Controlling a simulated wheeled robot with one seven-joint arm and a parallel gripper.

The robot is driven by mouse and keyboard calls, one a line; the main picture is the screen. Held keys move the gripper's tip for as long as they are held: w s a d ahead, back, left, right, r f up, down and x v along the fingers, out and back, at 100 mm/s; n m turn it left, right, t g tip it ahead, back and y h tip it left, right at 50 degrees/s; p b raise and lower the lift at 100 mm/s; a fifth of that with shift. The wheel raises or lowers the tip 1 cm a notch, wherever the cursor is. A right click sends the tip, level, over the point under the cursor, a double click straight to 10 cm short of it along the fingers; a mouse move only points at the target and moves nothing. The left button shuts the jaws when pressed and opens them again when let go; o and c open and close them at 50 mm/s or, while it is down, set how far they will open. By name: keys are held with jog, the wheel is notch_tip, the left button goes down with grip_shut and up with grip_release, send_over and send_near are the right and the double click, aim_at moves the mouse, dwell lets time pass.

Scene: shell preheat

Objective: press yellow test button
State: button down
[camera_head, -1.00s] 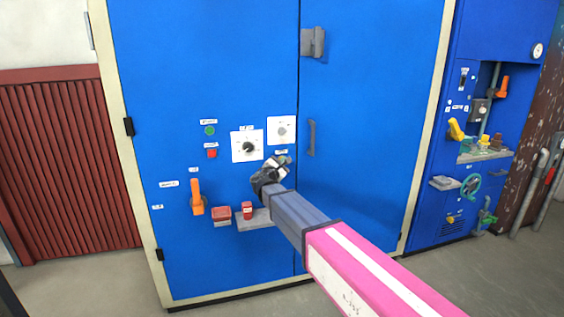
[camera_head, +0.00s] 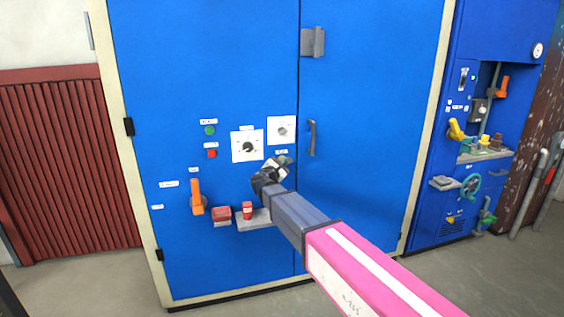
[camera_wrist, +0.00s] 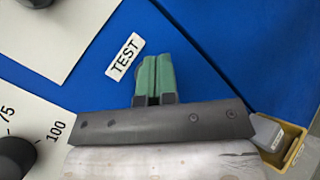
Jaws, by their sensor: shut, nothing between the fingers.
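The white TEST label (camera_wrist: 125,55) is on the blue cabinet front, just left of my fingertips in the wrist view. In the head view the small label (camera_head: 281,152) sits right above my gripper (camera_head: 282,161). My gripper's green fingers (camera_wrist: 154,62) are shut together with nothing between them, close to the panel beside the label. The yellow test button cannot be made out; a thin grey rounded edge shows behind the fingers, and the rest there is hidden. I cannot tell whether the fingertips touch anything.
Dial panels (camera_head: 247,145) and (camera_head: 282,130) are beside and above the gripper. A green button (camera_head: 210,130), red button (camera_head: 212,154) and orange lever (camera_head: 197,197) are to the left. A shelf (camera_head: 254,219) is below; a door handle (camera_head: 312,138) is to the right.

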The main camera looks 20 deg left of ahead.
jog(key=shift+s+d, duration=0.25)
jog(key=shift+s, duration=0.15)
jog(key=s+d, duration=0.1)
jog(key=s, duration=0.1)
jog(key=s+d, duration=0.1)
jog(key=s, duration=0.1)
jog(key=shift+s+d, duration=0.1)
jog(key=shift+d, duration=0.2)
dwell(0.7)
jog(key=s+d+f+m+g+h, duration=0.1)
jog(key=d+f+m+g, duration=0.4)
jog(key=d, duration=0.5)
jog(key=s+d+f+m+g+h, duration=0.15)
jog(key=d+f+m, duration=0.25)
jog(key=d+f, duration=0.5)
jog(key=s+d+f+m+g, duration=0.1)
jog(key=d+f+m+g, duration=0.35)
jog(key=d, duration=0.75)
jog(key=s+d+f+m+g+y, duration=0.3)
jog(key=s+d+f+m+g, duration=0.1)
jog(key=s+d+f+m, duration=0.1)
jog(key=s+d+f+m+g+y, duration=0.4)
jog(key=s+d+m, duration=0.3)
jog(key=s, duration=0.4)
jog(key=shift+s+d+f, duration=0.15)
jog(key=shift+d+f, duration=0.45)
jog(key=shift+d, duration=0.25)
